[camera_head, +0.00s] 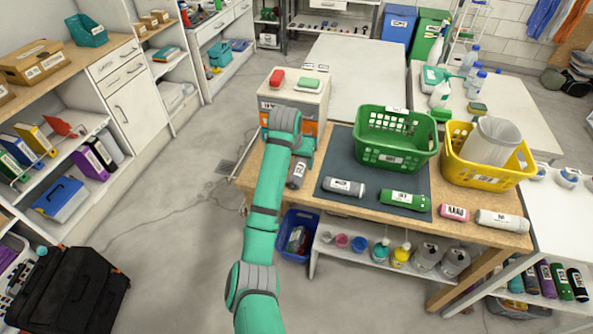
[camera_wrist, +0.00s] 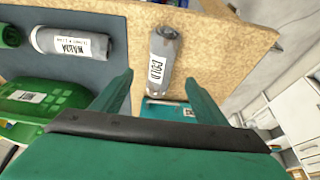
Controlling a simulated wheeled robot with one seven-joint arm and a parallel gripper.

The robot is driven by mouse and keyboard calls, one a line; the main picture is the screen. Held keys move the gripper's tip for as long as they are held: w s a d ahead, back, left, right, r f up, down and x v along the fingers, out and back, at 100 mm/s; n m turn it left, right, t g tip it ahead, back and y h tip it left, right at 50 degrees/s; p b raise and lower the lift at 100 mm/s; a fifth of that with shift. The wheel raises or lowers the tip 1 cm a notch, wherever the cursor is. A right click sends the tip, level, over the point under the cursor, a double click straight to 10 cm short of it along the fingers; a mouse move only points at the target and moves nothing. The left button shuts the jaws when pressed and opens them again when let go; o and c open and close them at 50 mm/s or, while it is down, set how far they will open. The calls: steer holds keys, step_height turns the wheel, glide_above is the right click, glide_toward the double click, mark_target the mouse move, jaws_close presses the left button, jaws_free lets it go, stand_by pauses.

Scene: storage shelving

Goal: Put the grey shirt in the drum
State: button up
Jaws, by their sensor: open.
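Several rolled cloths lie on the wooden table (camera_head: 262,190). A dark grey roll (camera_head: 297,172) with a white label lies at its left end, and it also shows in the wrist view (camera_wrist: 162,57). A lighter grey roll (camera_head: 344,187) lies on the dark mat, seen in the wrist view too (camera_wrist: 70,42). A whitish-grey roll (camera_head: 502,221) lies at the right end. I cannot tell which is the grey shirt. My gripper (camera_wrist: 160,78) is open and empty, its fingertips near the dark grey roll's end.
A green basket (camera_head: 397,128) and the yellow basket (camera_head: 487,179) stand at the table's back. A green roll (camera_head: 404,199) lies on the mat and a pink roll (camera_head: 454,212) right of it. A white cabinet (camera_head: 312,95) stands behind my arm.

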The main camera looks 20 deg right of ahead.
mark_target(298, 167)
steer(key=shift+w+x, duration=0.15)
steer(key=shift+x, duration=1.65)
steer(key=shift+w+x, duration=0.15)
steer(key=shift+x, duration=1.6)
steer(key=shift+r, duration=0.15)
steer(key=c, duration=1.2)
steer(key=shift+c, duration=0.8)
steer(key=shift+r, duration=0.15)
